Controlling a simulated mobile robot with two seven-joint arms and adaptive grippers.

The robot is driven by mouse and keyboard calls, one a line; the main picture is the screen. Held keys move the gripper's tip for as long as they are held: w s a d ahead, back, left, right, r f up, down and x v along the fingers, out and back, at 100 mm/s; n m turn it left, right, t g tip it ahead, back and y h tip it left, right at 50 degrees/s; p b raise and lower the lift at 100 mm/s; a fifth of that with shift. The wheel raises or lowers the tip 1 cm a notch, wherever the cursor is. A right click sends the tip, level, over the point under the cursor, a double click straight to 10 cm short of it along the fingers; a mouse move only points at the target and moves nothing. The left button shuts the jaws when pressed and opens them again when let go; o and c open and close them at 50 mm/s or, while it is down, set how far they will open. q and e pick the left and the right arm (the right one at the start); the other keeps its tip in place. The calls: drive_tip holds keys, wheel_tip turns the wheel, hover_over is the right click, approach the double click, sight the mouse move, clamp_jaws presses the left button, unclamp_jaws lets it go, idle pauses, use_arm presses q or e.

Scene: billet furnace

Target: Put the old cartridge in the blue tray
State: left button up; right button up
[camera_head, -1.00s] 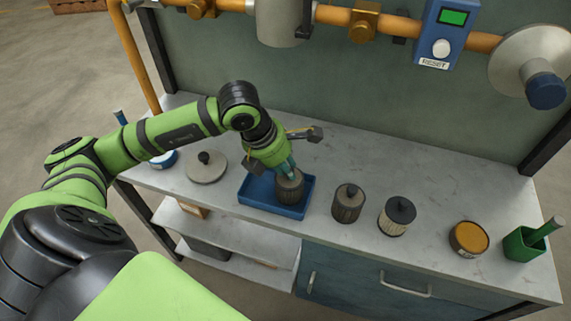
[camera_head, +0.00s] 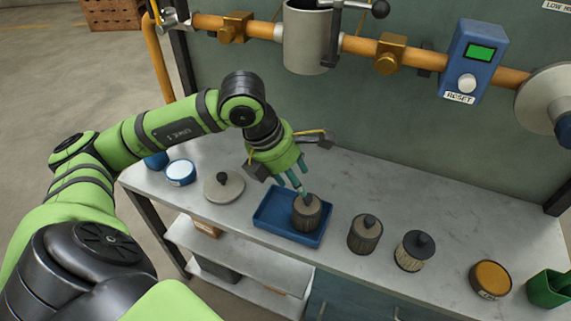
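The blue tray (camera_head: 272,224) stands on the bench, left of the middle. A dark grey-brown ribbed cartridge (camera_head: 306,214) with a dark knob on top stands upright in the right part of the tray. My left gripper (camera_head: 298,184) is just above and to the left of this cartridge, its fingers apart and nothing between them. Whether a fingertip still touches the knob I cannot tell. A similar dark cartridge (camera_head: 365,234) and a lighter one with a black cap (camera_head: 414,251) stand on the bench to the right. My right gripper is not in view.
A grey round lid (camera_head: 223,187) with a knob lies left of the tray. An orange-topped tin (camera_head: 490,279) and a green container (camera_head: 549,289) stand at the right. An orange pipe with a grey open housing (camera_head: 308,40) and a blue reset box (camera_head: 472,60) runs above the bench.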

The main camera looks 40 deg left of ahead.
use_arm(q)
drive_tip(key=v, duration=0.5)
drive_tip(key=shift+r, duration=0.1)
